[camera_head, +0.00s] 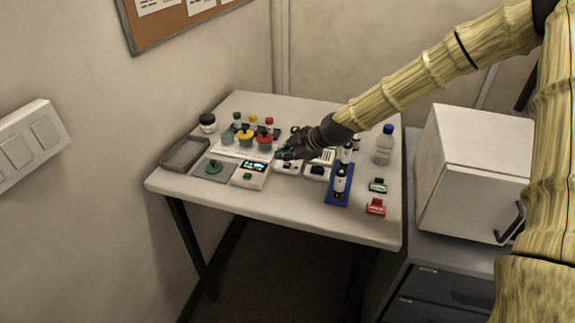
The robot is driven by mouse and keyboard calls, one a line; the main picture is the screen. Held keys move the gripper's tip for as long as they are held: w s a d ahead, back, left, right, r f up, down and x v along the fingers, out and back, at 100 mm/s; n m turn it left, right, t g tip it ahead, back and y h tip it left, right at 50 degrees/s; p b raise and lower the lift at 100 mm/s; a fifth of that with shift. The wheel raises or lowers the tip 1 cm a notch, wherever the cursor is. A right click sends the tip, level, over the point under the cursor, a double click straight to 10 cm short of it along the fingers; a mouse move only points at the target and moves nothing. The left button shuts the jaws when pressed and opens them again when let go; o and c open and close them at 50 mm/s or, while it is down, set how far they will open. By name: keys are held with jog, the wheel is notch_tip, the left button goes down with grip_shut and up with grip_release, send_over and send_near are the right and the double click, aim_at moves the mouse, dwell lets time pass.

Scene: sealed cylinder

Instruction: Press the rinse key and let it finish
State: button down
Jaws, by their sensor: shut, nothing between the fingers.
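My gripper (281,154) is shut and empty. It reaches in from the upper right over the middle of the white table. Its tips show just above or behind the small white units. A white unit with a lit screen (254,166) stands in front and to the left of the tips, with a small green key (247,176) on its front. Two more small white units with dark tops, a left one (287,168) and a right one (316,173), stand beside it. I cannot read any label, so I cannot tell which part is the rinse key. Contact is not clear either.
The white table (300,220) has a clear front strip. A grey tray (186,152), a green piece on a grey plate (213,168) and several coloured caps stand left. A blue rack (338,193) with vials, a bottle (384,146) and green and red clips stand right.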

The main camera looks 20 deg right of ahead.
aim_at(285, 166)
jog(key=shift+f, duration=0.1)
dwell(0.3)
jog(key=shift+f+b, duration=0.35)
jog(key=shift+b, duration=0.05)
jog(key=shift+f+b, duration=0.3)
jog(key=shift+f, duration=0.1)
dwell(0.7)
jog(key=shift+r, duration=0.2)
jog(key=shift+r+p, duration=0.4)
jog(key=shift+r, duration=0.25)
jog(key=shift+r+p, duration=1.35)
jog(key=shift+r, duration=1.15)
